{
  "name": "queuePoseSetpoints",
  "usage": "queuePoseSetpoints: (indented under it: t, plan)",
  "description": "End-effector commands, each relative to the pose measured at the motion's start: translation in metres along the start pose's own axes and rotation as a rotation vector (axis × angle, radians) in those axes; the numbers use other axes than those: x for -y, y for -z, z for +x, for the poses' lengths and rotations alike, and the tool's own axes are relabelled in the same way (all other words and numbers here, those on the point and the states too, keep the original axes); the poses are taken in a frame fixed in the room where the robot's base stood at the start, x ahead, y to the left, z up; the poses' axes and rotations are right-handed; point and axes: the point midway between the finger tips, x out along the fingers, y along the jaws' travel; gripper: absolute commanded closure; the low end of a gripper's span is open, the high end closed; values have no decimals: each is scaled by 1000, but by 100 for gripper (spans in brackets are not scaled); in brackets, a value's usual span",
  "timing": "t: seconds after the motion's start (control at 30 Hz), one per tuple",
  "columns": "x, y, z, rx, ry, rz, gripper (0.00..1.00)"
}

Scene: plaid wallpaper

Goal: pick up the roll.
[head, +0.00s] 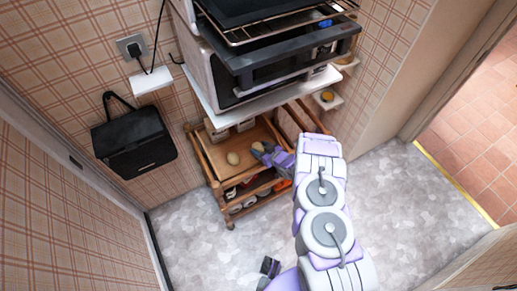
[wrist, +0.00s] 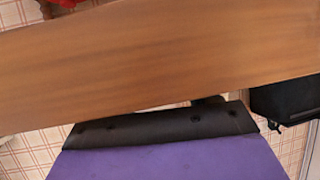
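The roll does not show in the wrist view. I cannot tell how far the fingers are apart.
A microwave (head: 285,70) on a white shelf (head: 265,94) hangs over the back of the trolley. A black bag (head: 134,140) hangs on the wall at left and also shows in the wrist view (wrist: 285,100). Lower trolley shelves hold several items. The grey floor (head: 410,200) at right is clear.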

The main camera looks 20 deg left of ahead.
Motion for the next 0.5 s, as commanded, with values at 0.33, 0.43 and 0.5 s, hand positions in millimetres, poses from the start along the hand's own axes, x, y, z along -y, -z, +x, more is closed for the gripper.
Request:
queuePoseSetpoints:
  t: [0.33, 0.43, 0.5]
  plan:
    - [0, 0, 1, 1, 1, 0, 74]
    - [0, -1, 1, 2, 1, 0, 77]
    - [0, -1, 1, 2, 1, 0, 77]
